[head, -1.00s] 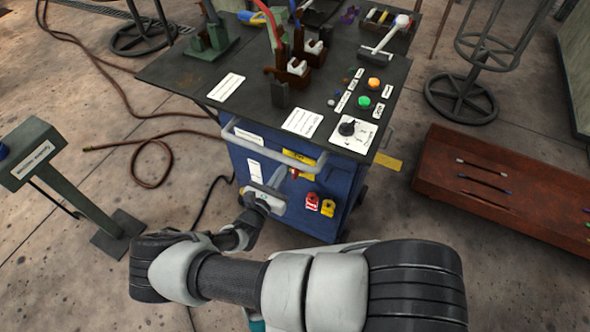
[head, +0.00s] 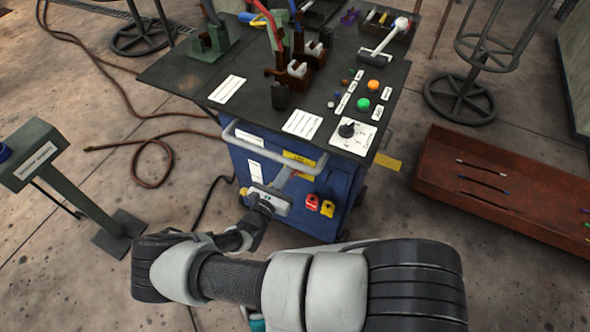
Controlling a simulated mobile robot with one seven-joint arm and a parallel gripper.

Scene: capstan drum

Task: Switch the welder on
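The welder is a blue cabinet (head: 337,187) under a dark worktop, with a grey handle bar (head: 275,147) across its upper front. A yellow label (head: 299,157) sits on the front behind the bar. A red socket (head: 312,201) and a yellow socket (head: 327,208) are low on the front. My gripper (head: 282,179) is at the cabinet's front, below the bar and left of the sockets. Its grey body and a finger hide the part of the front behind them. I cannot tell whether it touches anything or whether its fingers are apart.
The worktop (head: 180,75) carries a black knob (head: 346,130), a green button (head: 363,105), an orange button (head: 373,86), and clamps. A green pedestal (head: 72,193) stands left, a rust-red tray (head: 480,150) right. Cables lie on the floor.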

